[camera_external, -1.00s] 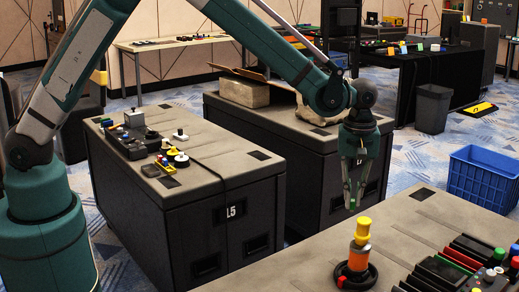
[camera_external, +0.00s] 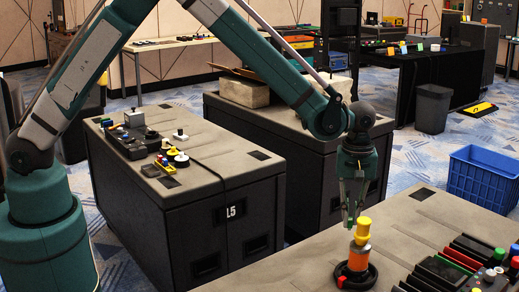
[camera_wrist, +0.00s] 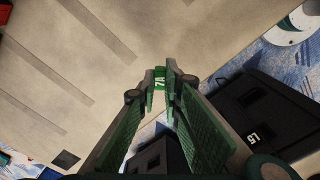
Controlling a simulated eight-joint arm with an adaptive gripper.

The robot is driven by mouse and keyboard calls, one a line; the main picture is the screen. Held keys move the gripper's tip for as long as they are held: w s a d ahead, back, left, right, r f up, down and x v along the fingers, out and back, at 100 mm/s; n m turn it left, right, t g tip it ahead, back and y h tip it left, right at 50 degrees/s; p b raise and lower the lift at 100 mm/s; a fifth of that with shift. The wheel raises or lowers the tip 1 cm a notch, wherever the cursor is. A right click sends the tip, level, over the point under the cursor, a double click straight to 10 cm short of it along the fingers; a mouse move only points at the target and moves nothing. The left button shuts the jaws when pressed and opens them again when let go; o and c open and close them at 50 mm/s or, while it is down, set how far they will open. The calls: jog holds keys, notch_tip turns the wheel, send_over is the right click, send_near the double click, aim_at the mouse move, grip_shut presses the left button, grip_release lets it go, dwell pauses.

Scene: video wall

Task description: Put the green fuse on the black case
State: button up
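My gripper (camera_external: 349,222) hangs pointing down beside the near case, just behind and left of the orange and yellow knobbed piece. In the wrist view the fingertips (camera_wrist: 160,80) are closed on a small green fuse (camera_wrist: 160,84) marked 7A. The fuse is barely visible in the external view. A large black case (camera_external: 180,238) with a grey top and an L5 label stands left of my gripper; it also shows in the wrist view (camera_wrist: 272,110). Another dark case (camera_external: 300,160) stands behind it. The near case's grey top (camera_external: 300,268) lies at the lower right.
The orange and yellow piece (camera_external: 361,247) stands upright on a black round base, close to my fingertips. Black, red and green blocks (camera_external: 455,262) crowd the near case's right side. Small parts (camera_external: 135,140) lie on the L5 case. A blue crate (camera_external: 484,178) stands on the floor.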

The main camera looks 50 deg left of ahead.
aim_at(350, 219)
jog(key=shift+f+b, duration=0.35)
jog(key=shift+f, duration=1.5)
jog(key=shift+f, duration=0.2)
jog(key=o, duration=0.6)
jog(key=shift+o, duration=0.2)
jog(key=shift+r, duration=0.2)
notch_tip(350, 219, up, 12)
jog(key=shift+p, duration=0.95)
